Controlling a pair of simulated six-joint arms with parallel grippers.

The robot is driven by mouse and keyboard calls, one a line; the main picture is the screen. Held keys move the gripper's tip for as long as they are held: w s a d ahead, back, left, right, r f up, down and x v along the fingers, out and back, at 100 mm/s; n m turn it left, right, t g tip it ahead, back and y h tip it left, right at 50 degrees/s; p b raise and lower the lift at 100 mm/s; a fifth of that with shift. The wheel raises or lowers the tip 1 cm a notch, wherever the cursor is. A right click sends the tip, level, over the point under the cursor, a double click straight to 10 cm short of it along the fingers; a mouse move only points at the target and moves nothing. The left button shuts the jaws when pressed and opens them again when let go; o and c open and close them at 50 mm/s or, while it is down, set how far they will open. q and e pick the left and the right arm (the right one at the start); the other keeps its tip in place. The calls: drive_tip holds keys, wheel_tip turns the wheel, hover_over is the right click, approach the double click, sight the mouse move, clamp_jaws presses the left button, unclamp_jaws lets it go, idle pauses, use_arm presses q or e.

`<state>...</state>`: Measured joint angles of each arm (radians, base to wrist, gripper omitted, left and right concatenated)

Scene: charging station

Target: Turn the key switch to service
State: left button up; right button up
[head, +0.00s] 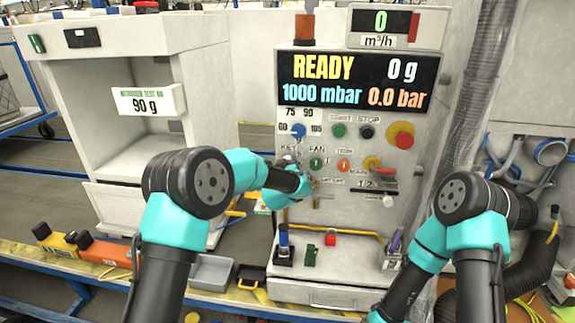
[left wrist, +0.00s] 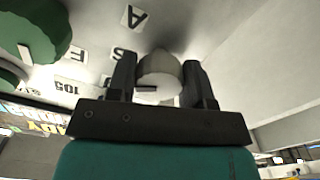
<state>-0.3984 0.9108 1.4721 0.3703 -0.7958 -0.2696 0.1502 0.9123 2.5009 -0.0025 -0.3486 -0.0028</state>
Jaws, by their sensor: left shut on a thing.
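The key switch (left wrist: 158,72) is a rounded grey knob on the white panel in the left wrist view, with a dark slot mark on its near face. My left gripper (left wrist: 158,84) is shut on it, one dark finger on each side. Letter labels "A" (left wrist: 133,17) and "S" (left wrist: 118,53) stand beside the knob. In the head view my left gripper (head: 294,168) is at the panel under the "KEY" label and hides the switch, so its exact setting cannot be told. My right gripper is out of view; only my right arm shows.
The display (head: 357,80) reads READY. Several small items stand on the ledge below.

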use_arm(q)
drive_tip(key=o, duration=0.9)
drive_tip(key=s+a, duration=0.2)
drive_tip(key=s, duration=1.5)
drive_tip(key=shift+s+a, duration=0.15)
drive_tip(key=shift+a, duration=0.1)
